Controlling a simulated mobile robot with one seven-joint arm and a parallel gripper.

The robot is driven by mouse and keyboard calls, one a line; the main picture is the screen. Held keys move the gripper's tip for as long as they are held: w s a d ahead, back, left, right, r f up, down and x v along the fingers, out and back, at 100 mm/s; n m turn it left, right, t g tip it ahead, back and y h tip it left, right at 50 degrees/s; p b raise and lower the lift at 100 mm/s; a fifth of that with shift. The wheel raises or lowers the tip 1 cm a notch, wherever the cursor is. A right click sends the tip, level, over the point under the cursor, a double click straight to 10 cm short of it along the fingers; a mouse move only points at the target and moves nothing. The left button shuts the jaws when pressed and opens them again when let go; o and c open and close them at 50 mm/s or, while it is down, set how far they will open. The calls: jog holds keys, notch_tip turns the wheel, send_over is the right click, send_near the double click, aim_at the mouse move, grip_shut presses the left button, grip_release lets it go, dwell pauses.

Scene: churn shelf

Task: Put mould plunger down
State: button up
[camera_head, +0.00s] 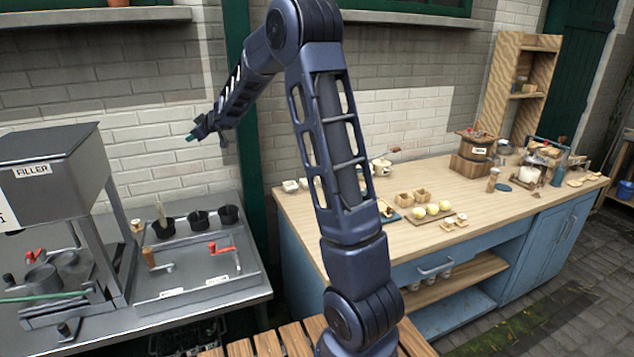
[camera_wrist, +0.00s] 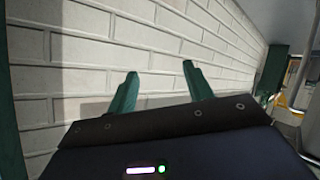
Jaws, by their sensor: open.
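My gripper (camera_head: 206,139) is open and empty, raised in front of the brick wall above the grey metal bench on the left. In the wrist view its two green fingers (camera_wrist: 160,70) stand apart with only white brick behind them. I cannot pick out the mould plunger for certain. Small wooden moulds (camera_head: 413,197) stand on the wooden worktop (camera_head: 345,230), partly behind my arm. A small wooden piece (camera_head: 136,226) stands on the metal bench, and a wooden-handled tool (camera_head: 149,257) lies in front of it. Neither is close to my gripper.
The filler machine (camera_head: 60,165) stands at the left. The worktop's front left is clear.

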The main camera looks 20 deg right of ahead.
jog(key=s+d+r+m+t+h, duration=0.1)
jog(key=s+d+r+m+h, duration=0.3)
jog(key=d, duration=0.3)
jog(key=s+d+r+m+h, duration=0.1)
jog(key=s+d+r+h, duration=0.1)
jog(key=s+d+r, duration=0.35)
jog(key=s+d+f+m+g+h, duration=0.1)
jog(key=s+d+m+h, duration=0.15)
jog(key=s+d, duration=0.95)
jog(key=s+f+m+g, duration=0.2)
jog(key=s+f+g, duration=0.1)
jog(key=s, duration=1.2)
jog(key=s+d+f+m+g+y, duration=0.1)
jog(key=s+f+g, duration=0.2)
jog(key=s, duration=1.3)
notch_tip(320, 180, down, 3)
jog(key=shift+s+d+f+m, duration=0.1)
jog(key=shift+s+d+m, duration=0.2)
jog(key=shift+m, duration=0.05)
